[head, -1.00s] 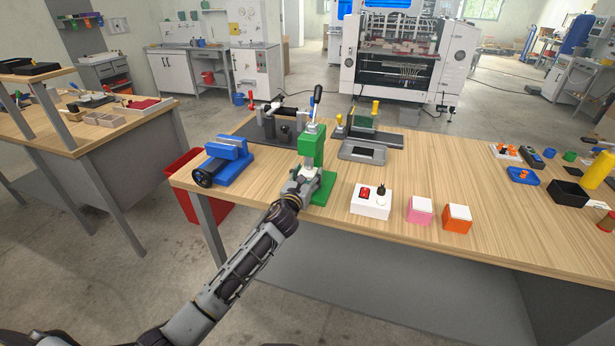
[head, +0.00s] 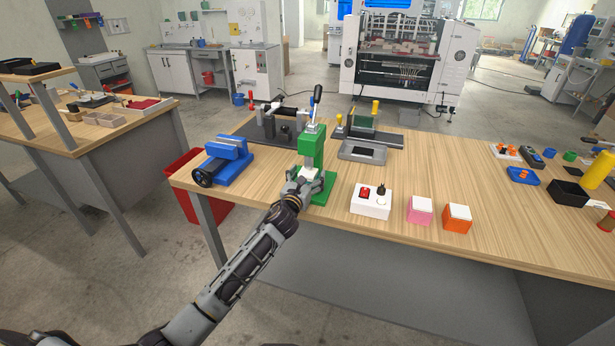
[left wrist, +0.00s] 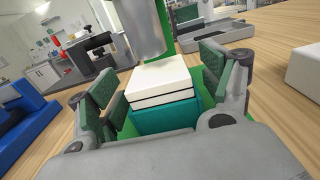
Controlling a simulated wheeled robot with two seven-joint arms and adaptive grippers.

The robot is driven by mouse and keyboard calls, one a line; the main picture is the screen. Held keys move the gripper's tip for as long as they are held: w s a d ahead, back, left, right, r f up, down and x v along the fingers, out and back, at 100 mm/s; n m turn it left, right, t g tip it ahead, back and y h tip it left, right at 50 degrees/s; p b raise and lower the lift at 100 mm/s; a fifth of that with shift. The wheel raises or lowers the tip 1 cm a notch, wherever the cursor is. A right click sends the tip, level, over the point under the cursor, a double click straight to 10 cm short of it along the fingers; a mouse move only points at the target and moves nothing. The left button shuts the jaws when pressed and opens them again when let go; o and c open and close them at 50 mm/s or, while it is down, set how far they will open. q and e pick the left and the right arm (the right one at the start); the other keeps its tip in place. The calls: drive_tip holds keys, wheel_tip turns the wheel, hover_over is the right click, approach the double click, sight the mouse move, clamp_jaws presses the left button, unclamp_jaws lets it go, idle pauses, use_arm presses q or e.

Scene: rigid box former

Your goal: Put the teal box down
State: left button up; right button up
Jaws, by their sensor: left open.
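The teal box (left wrist: 165,118) with a white lid (left wrist: 158,80) sits under the ram of the green press (head: 313,150), on its green base. In the left wrist view a grey metal cylinder is just above the lid; I cannot tell if they touch. My left gripper (head: 306,184) is at the front of the press. Its fingers (left wrist: 160,78) are open on both sides of the box, with gaps showing. In the head view the fingers hide most of the box and only its white top shows. My right gripper is not in view.
A blue device (head: 228,160) stands left of the press. A white switch box (head: 371,201), a pink box (head: 419,210) and an orange box (head: 457,219) stand to the right. A grey tray (head: 362,151) is behind. The table's right middle is clear.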

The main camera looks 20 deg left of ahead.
use_arm(q)
drive_tip(key=shift+r, duration=0.15)
drive_tip(key=s, duration=1.2)
drive_tip(key=shift+a, duration=0.2)
idle(0.8)
